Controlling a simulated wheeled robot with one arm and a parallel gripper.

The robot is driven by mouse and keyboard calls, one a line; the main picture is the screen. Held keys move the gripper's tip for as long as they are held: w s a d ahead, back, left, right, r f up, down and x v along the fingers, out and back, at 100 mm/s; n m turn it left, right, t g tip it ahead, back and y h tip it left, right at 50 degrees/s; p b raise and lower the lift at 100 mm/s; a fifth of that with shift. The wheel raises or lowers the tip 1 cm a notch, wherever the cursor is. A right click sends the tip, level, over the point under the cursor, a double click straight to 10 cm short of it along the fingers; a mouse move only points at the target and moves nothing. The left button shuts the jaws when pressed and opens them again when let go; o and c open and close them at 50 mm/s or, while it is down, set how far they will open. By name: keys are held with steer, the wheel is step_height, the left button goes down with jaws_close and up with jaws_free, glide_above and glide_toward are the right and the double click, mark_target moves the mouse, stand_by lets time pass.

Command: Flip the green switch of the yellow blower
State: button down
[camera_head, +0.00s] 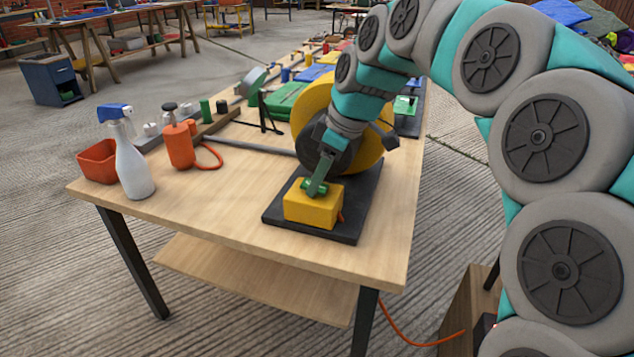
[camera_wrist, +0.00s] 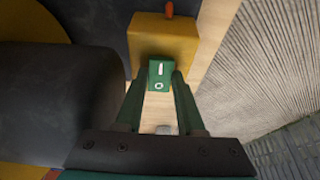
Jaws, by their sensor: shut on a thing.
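The yellow blower (camera_head: 376,152) stands on a black base plate (camera_head: 288,219) at the near end of the wooden table. Its yellow switch box (camera_head: 312,207) sits at the front of the plate, and it also shows in the wrist view (camera_wrist: 165,38). The green switch (camera_wrist: 160,74), with a white line and a circle on its face, is on the box. My gripper (camera_head: 318,187) reaches down to the switch from above. In the wrist view its two green fingers (camera_wrist: 160,84) are shut on the switch, one on each side.
A white spray bottle (camera_head: 134,166) with a blue head, an orange pump bottle (camera_head: 179,142) and an orange-red bin (camera_head: 98,162) stand at the table's left. A grey rod (camera_head: 258,147) lies behind the switch box. Bare wood lies left of the plate.

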steer(key=c, duration=0.5)
jaws_free()
steer(key=v, duration=0.7)
steer(key=shift+s+d+r, duration=0.1)
steer(key=shift+d+r, duration=0.05)
steer(key=shift+r, duration=0.25)
steer(key=s+d+f+m+g+h, duration=0.1)
steer(key=s+d+f+m, duration=0.2)
steer(key=s+f, duration=0.4)
steer(key=s+d+f+m+g+h, duration=0.1)
steer(key=s+d+f+m, duration=0.3)
steer(key=s, duration=1)
steer(key=s+d+f+m+g+h, duration=0.1)
steer(key=s+d+f+m+h, duration=0.1)
steer(key=s+d+f+m, duration=0.2)
steer(key=shift+s+d+f+m, duration=0.1)
steer(key=shift+s+f+m, duration=0.65)
steer(key=shift+s+f, duration=0.9)
steer(key=shift+s+d+f+m, duration=0.1)
steer(key=shift+s+f+m, duration=0.65)
steer(key=shift+s+f, duration=0.9)
